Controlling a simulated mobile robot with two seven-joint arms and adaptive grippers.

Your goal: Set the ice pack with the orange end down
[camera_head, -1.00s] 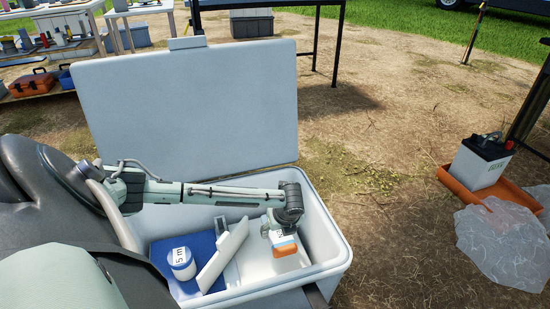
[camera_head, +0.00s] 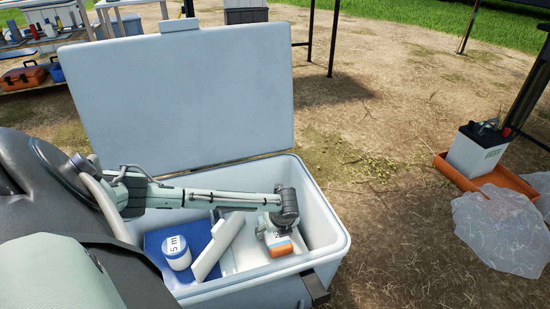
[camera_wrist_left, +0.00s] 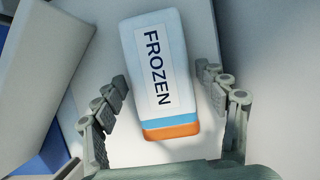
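The ice pack (camera_wrist_left: 160,75) is a white block marked FROZEN, with a blue band and an orange end. In the left wrist view it lies between the fingers of my left gripper (camera_wrist_left: 163,78), its orange end towards the palm. The fingers are spread, with narrow gaps showing beside the pack. In the head view, my left gripper (camera_head: 271,228) points down inside the open white cooler (camera_head: 325,243), and the pack's orange part (camera_head: 280,239) shows just below it. The pack seems to be at the cooler's pale floor; exact contact is hidden. My right gripper is not in view.
Inside the cooler, a white-and-blue jar marked 5 m (camera_head: 177,254) stands on a blue block (camera_head: 153,243). A white slanted panel (camera_head: 218,246) separates it from the pack. The raised lid (camera_head: 185,105) stands behind. A battery (camera_head: 474,152) in an orange tray is right.

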